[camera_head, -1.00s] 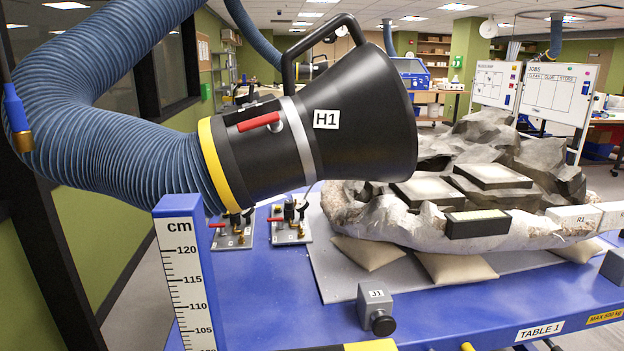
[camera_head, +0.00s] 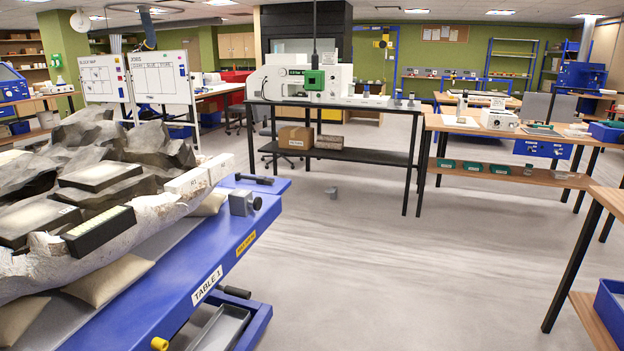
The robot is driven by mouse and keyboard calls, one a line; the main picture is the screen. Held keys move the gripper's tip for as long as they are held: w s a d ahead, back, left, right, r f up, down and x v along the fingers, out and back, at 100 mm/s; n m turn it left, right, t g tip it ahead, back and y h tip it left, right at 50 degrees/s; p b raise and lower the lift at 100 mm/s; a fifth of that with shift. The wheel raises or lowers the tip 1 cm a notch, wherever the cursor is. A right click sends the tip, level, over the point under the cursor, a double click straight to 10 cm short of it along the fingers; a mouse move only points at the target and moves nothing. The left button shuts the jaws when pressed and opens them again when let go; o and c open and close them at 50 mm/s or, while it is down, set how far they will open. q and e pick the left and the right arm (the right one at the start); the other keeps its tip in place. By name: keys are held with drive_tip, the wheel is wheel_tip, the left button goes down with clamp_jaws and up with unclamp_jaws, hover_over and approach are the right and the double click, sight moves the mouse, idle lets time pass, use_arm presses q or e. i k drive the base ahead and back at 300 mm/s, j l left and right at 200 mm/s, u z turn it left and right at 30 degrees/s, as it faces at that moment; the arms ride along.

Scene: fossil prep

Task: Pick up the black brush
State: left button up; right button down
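I cannot make out a black brush in this view. A small dark bar (camera_head: 254,179) lies at the far end of the blue table (camera_head: 255,215) labelled TABLE 1, but I cannot tell what it is. Neither my left nor my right gripper is in view.
A plaster-jacketed fossil block (camera_head: 130,230) rests on cushions (camera_head: 112,280) on the blue table at left. A black-framed bench (camera_head: 335,103) with a machine stands ahead. Wooden benches (camera_head: 500,130) stand at right; a blue bin (camera_head: 610,310) is at lower right. The grey floor (camera_head: 380,270) between is mostly clear.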

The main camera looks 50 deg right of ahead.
sight(261, 181)
drive_tip(key=z, duration=1.4)
